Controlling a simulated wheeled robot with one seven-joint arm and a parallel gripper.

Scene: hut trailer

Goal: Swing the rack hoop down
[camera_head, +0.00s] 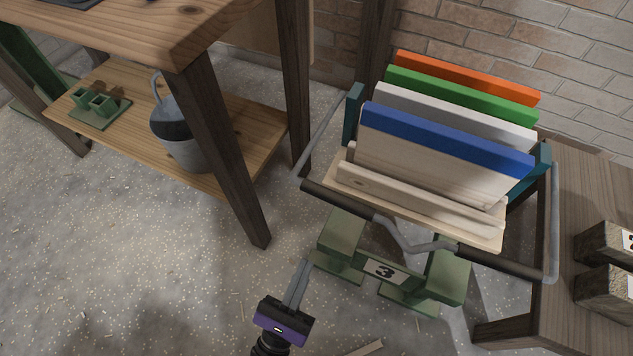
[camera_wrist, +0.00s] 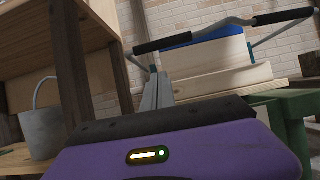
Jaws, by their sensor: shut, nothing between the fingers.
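The rack hoop (camera_head: 411,247) is a grey bent bar with two black grips and a dip between them. Its side arms run back to the teal end posts of the rack, and its front bar stands out before the rack's wooden front. In the wrist view the hoop (camera_wrist: 230,24) spans above and ahead of the fingers. The rack (camera_head: 420,200) holds boards with blue, white, green and orange tops. My gripper (camera_head: 305,265) is shut and empty, in front of the rack and to the lower left of the left grip, apart from the hoop. It shows in the wrist view (camera_wrist: 158,78).
A green stand with a "3" plate (camera_head: 384,270) is under the rack. A wooden workbench (camera_head: 215,95) stands left, its leg near my gripper, with a grey bucket (camera_head: 183,140) on its shelf. A wooden table (camera_head: 590,190) is at right. Open floor lies at lower left.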

